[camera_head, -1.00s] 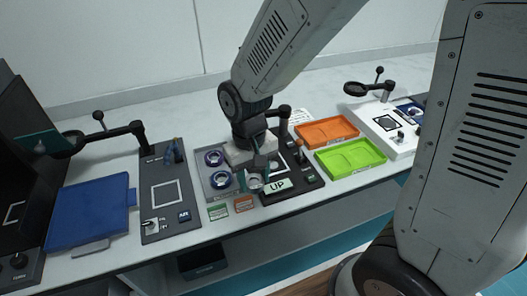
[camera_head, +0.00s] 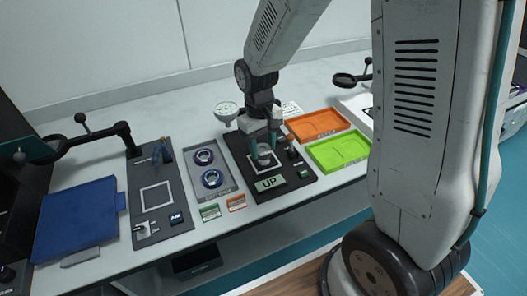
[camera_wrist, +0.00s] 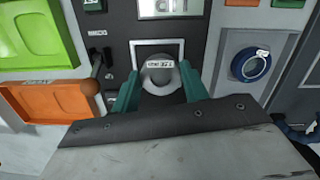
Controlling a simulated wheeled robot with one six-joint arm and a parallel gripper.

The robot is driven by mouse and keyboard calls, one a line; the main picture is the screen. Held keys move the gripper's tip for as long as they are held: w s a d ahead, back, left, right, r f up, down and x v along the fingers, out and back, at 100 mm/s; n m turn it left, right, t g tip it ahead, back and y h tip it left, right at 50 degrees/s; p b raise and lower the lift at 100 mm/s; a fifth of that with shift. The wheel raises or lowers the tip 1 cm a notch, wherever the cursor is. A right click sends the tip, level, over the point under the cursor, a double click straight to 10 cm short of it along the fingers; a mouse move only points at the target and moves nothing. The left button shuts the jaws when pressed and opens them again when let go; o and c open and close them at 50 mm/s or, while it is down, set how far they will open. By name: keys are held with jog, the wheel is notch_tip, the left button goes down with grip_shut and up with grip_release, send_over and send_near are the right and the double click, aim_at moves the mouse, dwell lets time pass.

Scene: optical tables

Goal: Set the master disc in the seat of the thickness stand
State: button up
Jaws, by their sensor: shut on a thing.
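The master disc, a grey metal ring with a small white label (camera_wrist: 160,75), is between the teal fingers of my gripper (camera_wrist: 159,84). In the head view my gripper (camera_head: 264,148) is shut on the disc (camera_head: 264,158), over the middle of the thickness stand, a dark board (camera_head: 297,182) with an "UP" display. The stand's dial gauge (camera_head: 227,112) shows at its back left. In the wrist view the disc covers part of the white square outline (camera_wrist: 165,42) on the board. I cannot tell whether the disc touches the seat; the seat is mostly hidden.
Orange (camera_head: 318,124) and green (camera_head: 340,150) trays lie to the right.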

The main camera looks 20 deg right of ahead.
aim_at(263, 146)
jog(key=shift+w+d+f, duration=0.15)
jog(key=shift+w+f, duration=0.05)
jog(key=shift+f, duration=0.7)
jog(key=shift+w+d+f, duration=0.15)
jog(key=shift+w+f, duration=0.05)
jog(key=shift+f, duration=0.7)
jog(key=shift+f, duration=0.15)
jog(key=o, duration=1.1)
jog(key=shift+o, duration=0.2)
